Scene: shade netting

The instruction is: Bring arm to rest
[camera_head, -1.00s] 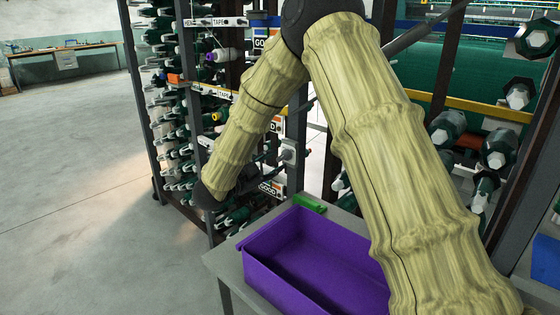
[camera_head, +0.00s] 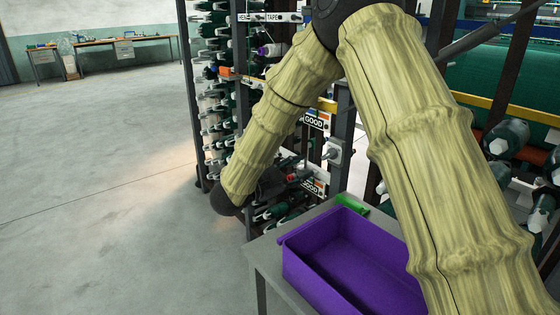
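My arm, in a pale yellow ribbed cover, rises from the lower right to a dark elbow at the top of the head view. It then slopes down and left to a dark rounded wrist end in front of the rack. The dark form beside the wrist seems to be my gripper (camera_head: 268,184). It blends into the rack behind, and its fingers cannot be made out. I see nothing clearly held in it.
A purple bin (camera_head: 352,262), empty where visible, stands on a grey table (camera_head: 268,262) below my arm. A green item (camera_head: 351,204) lies behind it. A rack of spools (camera_head: 222,95) stands close behind the wrist. Open floor (camera_head: 95,200) lies left; workbenches (camera_head: 125,42) are far back.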

